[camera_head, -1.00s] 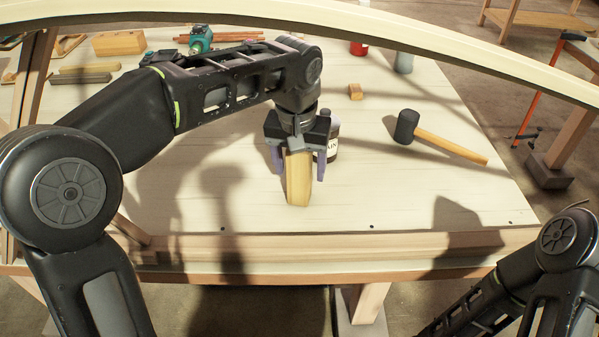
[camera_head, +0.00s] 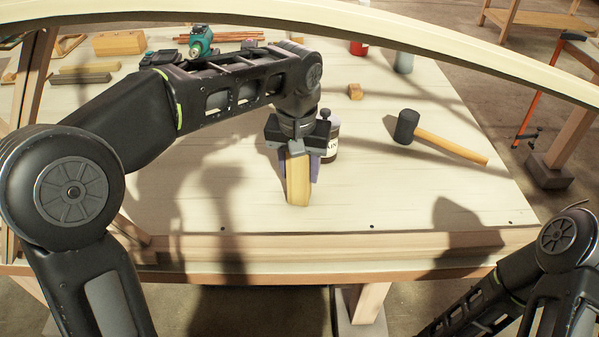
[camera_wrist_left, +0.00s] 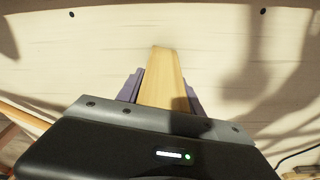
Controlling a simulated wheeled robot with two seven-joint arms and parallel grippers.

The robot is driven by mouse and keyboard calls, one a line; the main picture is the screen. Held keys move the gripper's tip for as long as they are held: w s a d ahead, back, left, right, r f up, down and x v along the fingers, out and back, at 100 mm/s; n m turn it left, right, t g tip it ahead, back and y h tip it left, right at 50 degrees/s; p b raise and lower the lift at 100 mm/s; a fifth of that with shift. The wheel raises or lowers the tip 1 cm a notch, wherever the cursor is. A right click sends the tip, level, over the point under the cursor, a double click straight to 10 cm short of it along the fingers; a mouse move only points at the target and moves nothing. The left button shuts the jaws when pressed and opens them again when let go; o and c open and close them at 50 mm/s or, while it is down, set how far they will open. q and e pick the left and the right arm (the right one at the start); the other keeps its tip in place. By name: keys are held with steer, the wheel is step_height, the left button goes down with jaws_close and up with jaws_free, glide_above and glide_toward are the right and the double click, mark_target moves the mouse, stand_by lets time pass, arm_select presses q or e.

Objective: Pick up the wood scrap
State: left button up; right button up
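The wood scrap (camera_head: 298,184) is a tan, narrow piece of wood near the front middle of the bench top. My left gripper (camera_head: 299,170) points down over it, with one purple finger on each side. The fingers sit close against its sides and look shut on it. In the left wrist view the wood scrap (camera_wrist_left: 162,80) runs up between the two fingers (camera_wrist_left: 163,92), its near end hidden by the gripper body. It appears still down at the bench. My right gripper is out of view; only part of that arm shows at lower right.
A dark jar (camera_head: 332,142) stands just behind my left gripper. A mallet (camera_head: 436,138) and a small wood block (camera_head: 355,91) lie to the right. A long bent lath (camera_head: 420,38) arches across the top. Bare bench top (camera_head: 400,200) lies front right.

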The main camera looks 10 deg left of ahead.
arm_select(q)
jaws_close()
steer(key=shift+r, duration=0.15)
stand_by(0.4)
steer(key=shift+r, duration=0.85)
steer(key=w+d+p, duration=0.1)
steer(key=w+d, duration=0.1)
steer(key=d, duration=0.6)
steer(key=w+d+r, duration=0.1)
steer(key=w+d, duration=0.1)
steer(key=d, duration=0.7)
steer(key=shift+w+d+r+p, duration=0.2)
steer(key=shift+w+r+p, duration=0.05)
steer(key=shift+p, duration=0.1)
